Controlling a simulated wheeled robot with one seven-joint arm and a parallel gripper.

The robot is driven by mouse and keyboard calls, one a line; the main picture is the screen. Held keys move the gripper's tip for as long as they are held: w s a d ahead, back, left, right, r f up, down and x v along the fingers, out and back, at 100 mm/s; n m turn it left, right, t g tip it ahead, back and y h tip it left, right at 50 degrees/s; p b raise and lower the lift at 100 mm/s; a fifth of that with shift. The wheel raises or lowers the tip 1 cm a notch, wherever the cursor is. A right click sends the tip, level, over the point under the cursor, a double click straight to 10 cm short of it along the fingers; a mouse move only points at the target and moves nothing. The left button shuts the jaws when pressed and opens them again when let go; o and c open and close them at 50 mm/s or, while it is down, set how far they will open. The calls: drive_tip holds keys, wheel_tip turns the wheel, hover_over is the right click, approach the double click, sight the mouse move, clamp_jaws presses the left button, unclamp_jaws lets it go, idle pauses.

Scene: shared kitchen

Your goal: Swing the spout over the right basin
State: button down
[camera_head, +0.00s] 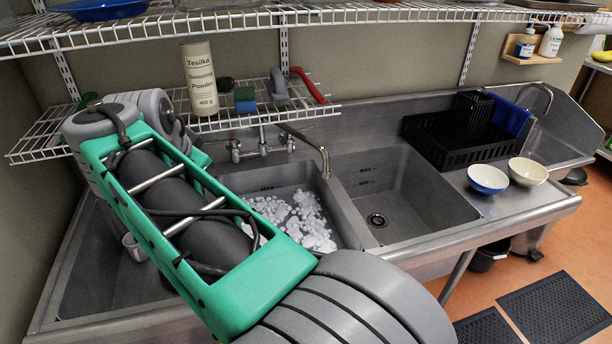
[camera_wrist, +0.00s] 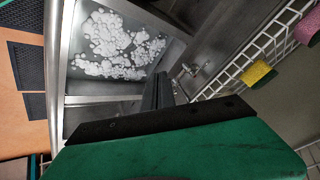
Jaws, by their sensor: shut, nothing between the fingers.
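The metal spout (camera_head: 308,142) reaches from the wall faucet (camera_head: 262,148) toward the right. Its bent tip hangs near the divider, at the right side of the sudsy basin (camera_head: 342,213). The right basin (camera_head: 420,190) is empty, with a dark drain in its floor. In the wrist view, my gripper (camera_wrist: 162,88) shows as dark fingers, shut and empty, pointing toward the sink's back edge. Faucet fittings (camera_wrist: 190,70) appear just beyond the fingers, apart from them in the picture. White suds (camera_wrist: 115,45) lie in the basin there. My gripper does not show in the head view, where my arm covers the left.
A wire shelf (camera_head: 215,124) above the faucet holds a powder canister (camera_head: 200,80), a sponge (camera_head: 245,98) and a red-handled item (camera_head: 308,86). A black rack (camera_head: 460,140) and two bowls (camera_head: 488,179) stand right of the right basin. Another wire shelf (camera_head: 360,14) runs overhead.

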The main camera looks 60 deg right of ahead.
drive_tip(key=s+d+m+g+h+b, duration=0.2)
drive_tip(key=s+d+m+g+b, duration=0.4)
drive_tip(key=s+d+m, duration=1.1)
drive_tip(key=w+d+f+m+b, duration=0.2)
drive_tip(key=d+f+b, duration=0.1)
drive_tip(key=d+f, duration=0.3)
drive_tip(key=shift+w+d+f+m+b, duration=0.15)
drive_tip(key=shift+d+m+b, duration=0.2)
drive_tip(key=shift+d, duration=0.4)
drive_tip(key=shift+d+f, duration=0.1)
